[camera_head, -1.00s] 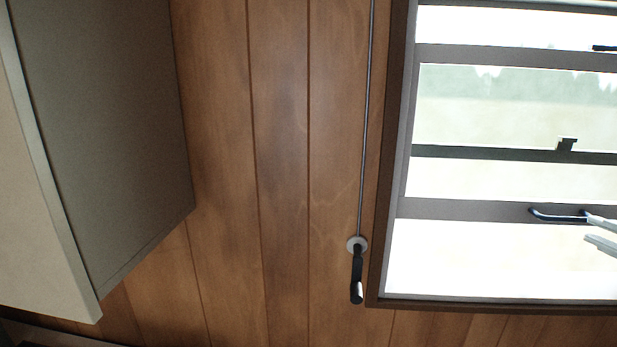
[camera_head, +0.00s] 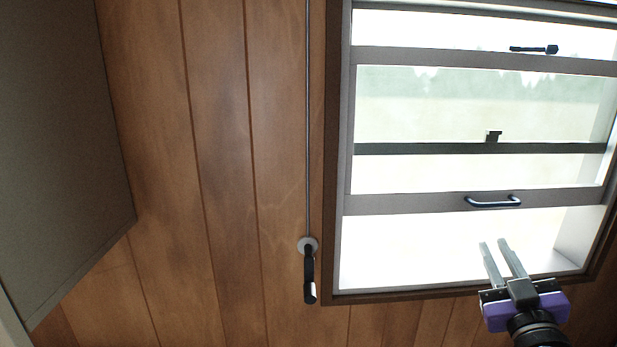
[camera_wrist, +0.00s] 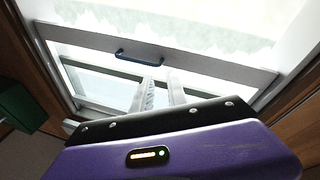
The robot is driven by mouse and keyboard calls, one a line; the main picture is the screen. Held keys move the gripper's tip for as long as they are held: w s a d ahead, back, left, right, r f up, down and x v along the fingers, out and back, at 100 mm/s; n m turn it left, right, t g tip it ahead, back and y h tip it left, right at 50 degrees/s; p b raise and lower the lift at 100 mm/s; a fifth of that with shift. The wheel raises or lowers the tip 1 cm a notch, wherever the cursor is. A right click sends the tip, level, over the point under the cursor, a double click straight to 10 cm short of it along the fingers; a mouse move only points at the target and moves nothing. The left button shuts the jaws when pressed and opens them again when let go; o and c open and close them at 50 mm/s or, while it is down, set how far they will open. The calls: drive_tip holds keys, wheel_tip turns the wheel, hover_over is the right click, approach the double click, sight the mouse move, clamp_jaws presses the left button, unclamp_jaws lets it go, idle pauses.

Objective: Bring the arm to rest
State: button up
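My gripper (camera_head: 497,243) is at the lower right of the head view, in front of the window's lower part. Its two pale fingers point up with a gap between them and nothing in it. The wrist view also shows the fingers (camera_wrist: 160,84) apart and empty. The window sash rail (camera_head: 400,204) carries a dark bar handle (camera_head: 493,202). The fingertips are below this handle in the head view, apart from it. The handle (camera_wrist: 140,57) shows beyond the fingertips in the wrist view.
A bright gap lies between the sash rail and the window frame's bottom edge (camera_head: 450,290). A crank handle (camera_head: 309,275) hangs from a rod on the wood wall, left of the window. A grey cabinet (camera_head: 60,150) stands out at left. A green box (camera_wrist: 18,105) shows in the wrist view.

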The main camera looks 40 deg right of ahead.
drive_tip(key=s+a+f+t+y, duration=0.1)
drive_tip(key=s+a+f+y, duration=0.15)
drive_tip(key=a+f, duration=0.55)
drive_tip(key=s+a+f+t+y, duration=0.15)
drive_tip(key=a+f+y, duration=0.25)
drive_tip(key=a, duration=0.8)
drive_tip(key=s+a+f+n+g+y, duration=0.1)
drive_tip(key=s+a+f+n+y, duration=0.1)
drive_tip(key=s+a, duration=0.4)
drive_tip(key=s+a+f+n+g+y, duration=0.2)
drive_tip(key=s+a+f+y, duration=0.3)
drive_tip(key=a, duration=0.4)
drive_tip(key=shift+s+f, duration=0.85)
drive_tip(key=shift+s, duration=0.25)
drive_tip(key=shift+y, duration=0.25)
